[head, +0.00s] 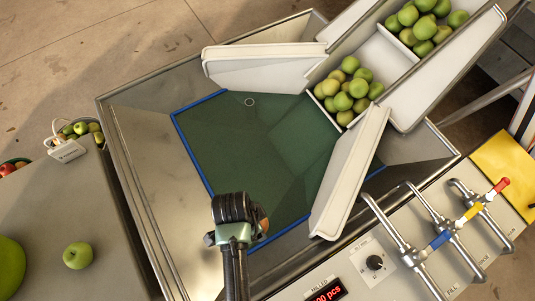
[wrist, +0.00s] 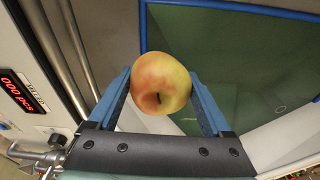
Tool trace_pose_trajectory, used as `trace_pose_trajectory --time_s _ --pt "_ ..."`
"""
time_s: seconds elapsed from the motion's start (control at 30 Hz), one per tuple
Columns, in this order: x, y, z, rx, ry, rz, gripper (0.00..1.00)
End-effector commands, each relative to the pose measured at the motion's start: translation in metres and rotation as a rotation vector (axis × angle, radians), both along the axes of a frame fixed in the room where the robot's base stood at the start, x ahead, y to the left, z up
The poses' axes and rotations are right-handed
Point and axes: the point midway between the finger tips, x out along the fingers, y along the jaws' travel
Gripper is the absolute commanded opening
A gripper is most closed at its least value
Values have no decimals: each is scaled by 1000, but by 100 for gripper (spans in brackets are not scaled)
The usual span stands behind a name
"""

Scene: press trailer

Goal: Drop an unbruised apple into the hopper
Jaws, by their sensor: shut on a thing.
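My gripper (head: 240,212) is shut on a yellow-red apple (wrist: 158,78), held between its two blue fingers. The stem side faces the wrist camera; no clear bruise shows there, and the far side is hidden. In the head view only a sliver of this apple shows beside the gripper. The hopper (head: 215,140) has a dark green interior and a blue rim. My gripper is over the hopper's near-left rim in the head view. In the wrist view the apple overlaps the blue rim (wrist: 143,25), with the green interior to its right.
White chute panels (head: 265,65) flank the hopper, with several green apples (head: 345,90) on the chute. Tap levers (head: 440,240) and a counter display (head: 327,292) stand at lower right. A green apple (head: 78,255) lies on the left counter (head: 55,205).

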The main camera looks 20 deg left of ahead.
Motion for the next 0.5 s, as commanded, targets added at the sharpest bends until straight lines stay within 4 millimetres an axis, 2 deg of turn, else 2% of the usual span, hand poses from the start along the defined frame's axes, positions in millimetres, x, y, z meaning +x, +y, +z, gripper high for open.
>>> trace_pose_trajectory --time_s 0.03,0.17,0.5 --pt "0 0 -13 1 -1 0 19" --pt "0 0 -22 1 -1 -1 19" --pt "0 0 -23 1 -1 -1 19"
